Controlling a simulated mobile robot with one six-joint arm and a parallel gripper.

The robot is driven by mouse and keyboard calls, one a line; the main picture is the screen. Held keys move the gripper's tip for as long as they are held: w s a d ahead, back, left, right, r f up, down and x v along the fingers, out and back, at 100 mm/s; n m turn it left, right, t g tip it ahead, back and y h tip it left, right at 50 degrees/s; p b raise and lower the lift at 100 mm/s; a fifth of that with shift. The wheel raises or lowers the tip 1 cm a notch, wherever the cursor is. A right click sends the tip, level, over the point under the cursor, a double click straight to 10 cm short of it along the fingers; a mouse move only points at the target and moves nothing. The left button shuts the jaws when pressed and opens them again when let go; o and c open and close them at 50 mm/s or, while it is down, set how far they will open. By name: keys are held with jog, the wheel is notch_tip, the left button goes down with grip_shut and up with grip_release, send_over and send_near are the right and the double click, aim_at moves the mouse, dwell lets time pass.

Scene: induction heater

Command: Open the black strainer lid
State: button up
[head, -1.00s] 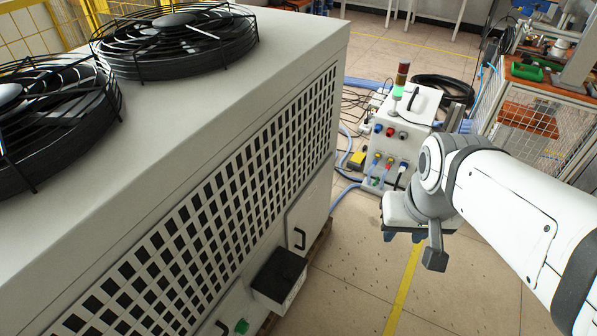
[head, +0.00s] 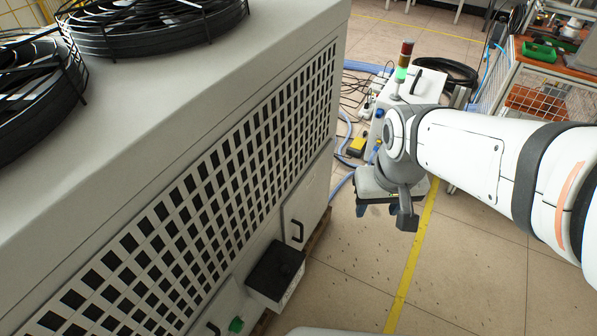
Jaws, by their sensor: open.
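The black strainer lid (head: 274,268) lies flat and closed on a small white box (head: 277,300) on the lower front of the large grey-white unit. A small dark knob or latch shows on it. My gripper (head: 388,212) hangs at the end of my white arm, to the upper right of the lid and well apart from it. Its jaws are spread apart with nothing between them.
The large unit (head: 200,110) with black fans fills the left. A panel handle (head: 297,231) and a green knob (head: 236,324) are near the lid. A white cabinet with a signal light (head: 403,66) stands behind my arm. The tiled floor (head: 345,265) between is free.

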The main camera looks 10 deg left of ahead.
jog(key=w+a+f+n+g+b, duration=0.1)
jog(key=w+a+f+n+b, duration=0.1)
jog(key=a+f+b, duration=0.45)
jog(key=w+a+f+n+b, duration=0.2)
jog(key=a+f, duration=0.1)
jog(key=f, duration=0.7)
jog(key=n+g+b, duration=0.1)
jog(key=n+b, duration=0.2)
jog(key=b, duration=0.4)
send_over(285, 269)
notch_tip(285, 269, down, 14)
jog(key=shift+d+r, duration=0.1)
jog(key=shift+d, duration=0.05)
jog(key=f+b, duration=0.3)
jog(key=f, duration=0.5)
jog(key=shift+a+f, duration=0.1)
jog(key=shift+a, duration=0.1)
jog(key=shift+c, duration=0.3)
